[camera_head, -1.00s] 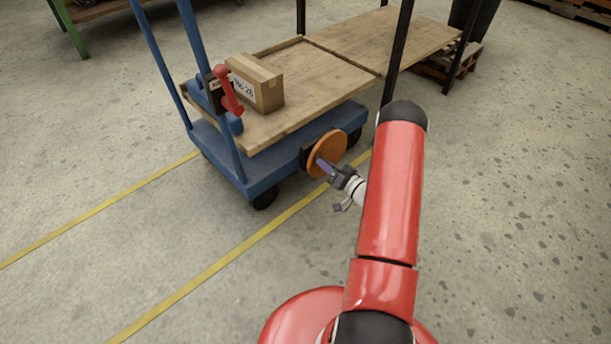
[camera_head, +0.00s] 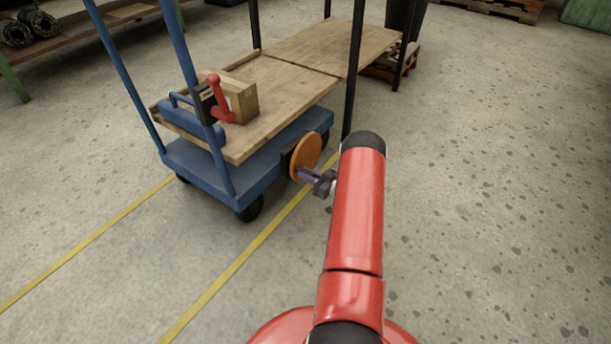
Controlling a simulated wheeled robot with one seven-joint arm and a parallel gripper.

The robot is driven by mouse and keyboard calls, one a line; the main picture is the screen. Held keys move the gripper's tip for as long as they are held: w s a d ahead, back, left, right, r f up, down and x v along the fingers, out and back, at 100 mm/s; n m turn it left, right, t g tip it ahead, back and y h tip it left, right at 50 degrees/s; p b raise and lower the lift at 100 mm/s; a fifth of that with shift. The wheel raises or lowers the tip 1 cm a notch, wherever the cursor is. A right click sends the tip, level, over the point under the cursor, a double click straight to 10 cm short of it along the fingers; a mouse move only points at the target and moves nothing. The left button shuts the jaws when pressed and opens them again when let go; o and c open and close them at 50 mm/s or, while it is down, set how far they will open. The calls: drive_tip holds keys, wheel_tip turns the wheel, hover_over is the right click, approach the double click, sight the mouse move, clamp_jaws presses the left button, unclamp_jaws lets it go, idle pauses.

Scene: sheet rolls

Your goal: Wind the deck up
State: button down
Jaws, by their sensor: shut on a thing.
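A blue cart (camera_head: 195,170) carries a wooden deck (camera_head: 270,110), raised a little above its base. An orange crank disc (camera_head: 305,157) is mounted on the cart's near right side. A short purple handle (camera_head: 307,175) sticks out from the lower part of the disc. My gripper (camera_head: 318,181) is shut on this handle; its fingers are small and partly hidden by my red arm. A cardboard box (camera_head: 242,100) rests on the deck, partly behind a red lever (camera_head: 218,98) on the cart's handle end.
A wooden-topped table (camera_head: 330,45) with black legs stands at the deck's far end; the gap between looks narrow. A black post (camera_head: 354,70) rises close to the disc. Yellow floor lines (camera_head: 225,275) run beside the cart. The right floor is clear.

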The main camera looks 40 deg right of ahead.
drive_tip(key=c, duration=1.3)
unclamp_jaws()
drive_tip(key=shift+d, duration=0.1)
drive_tip(key=v, duration=0.7)
drive_tip(key=shift+s+p, duration=0.3)
drive_tip(key=shift+s, duration=0.05)
drive_tip(key=shift+d, duration=0.15)
